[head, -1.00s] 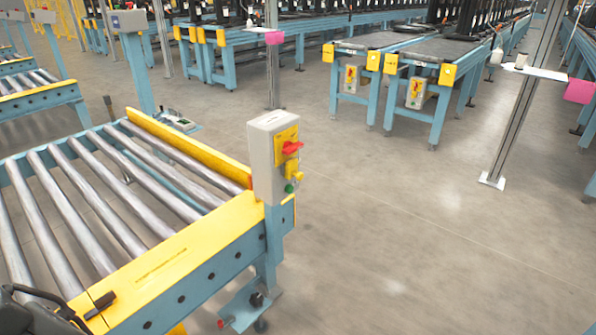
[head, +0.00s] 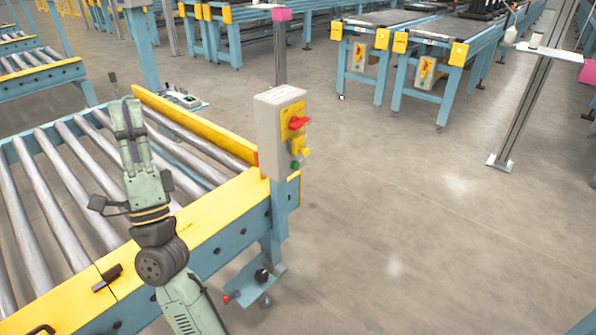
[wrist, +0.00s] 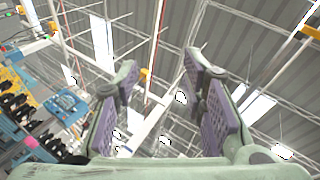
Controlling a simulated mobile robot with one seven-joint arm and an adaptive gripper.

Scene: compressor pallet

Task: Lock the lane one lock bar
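The roller conveyor (head: 215,235) has a yellow front rail and stands at the left in the head view. A short dark lever (head: 107,278) lies on its front rail; I cannot tell if this is the lane one lock bar. My gripper (head: 128,106) is raised above the rollers, fingers pointing up, apart from the lever. The wrist view shows my gripper (wrist: 162,85) open and empty, its purple-padded fingers spread against the ceiling.
A grey control box (head: 280,125) with a red handle and a green button stands at the conveyor's near right corner. A low blue bracket (head: 255,285) sticks out below it. The floor (head: 400,210) to the right is clear. A metal post (head: 525,105) stands farther right.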

